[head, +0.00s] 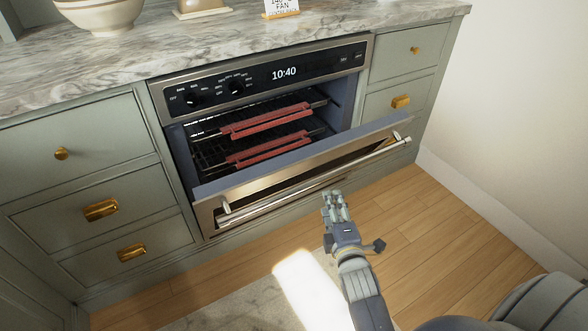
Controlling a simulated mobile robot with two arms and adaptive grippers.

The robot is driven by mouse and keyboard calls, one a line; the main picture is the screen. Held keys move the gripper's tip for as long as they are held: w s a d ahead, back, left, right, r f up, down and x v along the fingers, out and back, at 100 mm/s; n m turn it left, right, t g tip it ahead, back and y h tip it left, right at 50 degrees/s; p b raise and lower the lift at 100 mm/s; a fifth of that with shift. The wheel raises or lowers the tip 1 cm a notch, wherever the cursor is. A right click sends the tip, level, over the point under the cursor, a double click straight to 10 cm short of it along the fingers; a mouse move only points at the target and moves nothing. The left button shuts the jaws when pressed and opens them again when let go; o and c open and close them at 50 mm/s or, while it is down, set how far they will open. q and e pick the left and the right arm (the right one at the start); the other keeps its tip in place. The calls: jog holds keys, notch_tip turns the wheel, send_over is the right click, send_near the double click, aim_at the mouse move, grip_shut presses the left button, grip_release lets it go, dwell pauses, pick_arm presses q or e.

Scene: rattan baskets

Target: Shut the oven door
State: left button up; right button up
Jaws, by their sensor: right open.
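The oven (270,75) is built into the grey-green cabinets under the counter. Its door (290,170) is partly open, tilted out from the top, with a long metal bar handle (320,182) across its outer face. Two racks with red edge strips (265,122) show inside the oven. My right gripper (333,197) is open, just below and in front of the handle near the middle of the door. I cannot tell whether it touches the door. My left gripper is not in view.
A marble counter (130,75) carries a bowl (100,14), a small stand (203,8) and a small sign (281,8). Drawers with brass pulls flank the oven. The wooden floor (440,230) is clear, with a pale rug (235,300) at the front.

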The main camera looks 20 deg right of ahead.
aim_at(324, 180)
jog(key=shift+n, duration=0.3)
jog(key=shift+r+b+x, duration=0.25)
jog(key=shift+b+x, duration=0.15)
jog(key=shift+x, duration=1.5)
jog(key=shift+r+b+x, duration=0.3)
jog(key=shift+b+x, duration=0.05)
jog(key=shift+x, duration=1.5)
jog(key=shift+r+b+x, duration=0.25)
jog(key=shift+b+x, duration=0.15)
jog(key=shift+x, duration=1.5)
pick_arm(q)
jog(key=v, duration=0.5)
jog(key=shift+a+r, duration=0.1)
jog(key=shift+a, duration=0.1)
pick_arm(e)
jog(key=shift+w, duration=0.1)
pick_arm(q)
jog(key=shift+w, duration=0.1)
pick_arm(e)
grip_shut()
